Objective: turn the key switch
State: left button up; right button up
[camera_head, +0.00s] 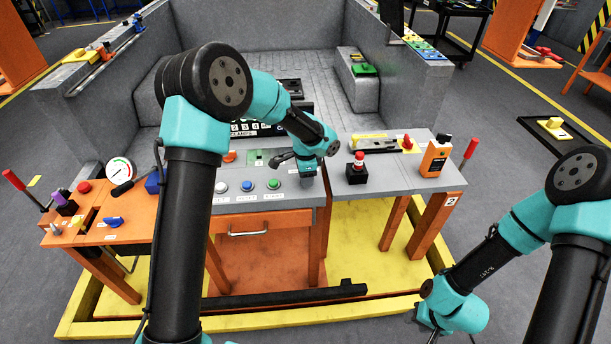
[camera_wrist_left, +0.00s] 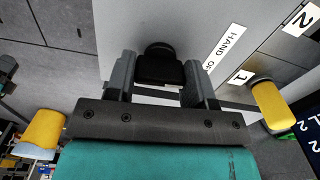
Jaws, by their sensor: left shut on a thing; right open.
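My left gripper (camera_head: 284,160) is over the grey middle panel (camera_head: 305,192). The left wrist view shows its two fingers (camera_wrist_left: 160,88) on either side of a black knob (camera_wrist_left: 159,66), shut on it. A label beside the knob starts with "HAND OF". The arm hides most of this spot in the head view, and I cannot tell whether the knob is the key switch. My right gripper (camera_head: 438,332) is open and empty at the bottom right, partly cut off by the frame edge.
Push buttons, including a blue one (camera_head: 247,186) and a green one (camera_head: 273,184), line the panel front. A red-topped black box (camera_head: 358,168) and an orange box (camera_head: 435,157) stand to the right. An orange bench (camera_head: 140,231) with a gauge (camera_head: 120,171) is at left.

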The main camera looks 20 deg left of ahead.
pick_arm(q)
jog(key=n, duration=0.4)
jog(key=shift+n, duration=2)
jog(key=o, duration=0.9)
jog(key=shift+r, duration=0.1)
notch_tip(320, 180, up, 17)
jog(key=shift+r, duration=0.15)
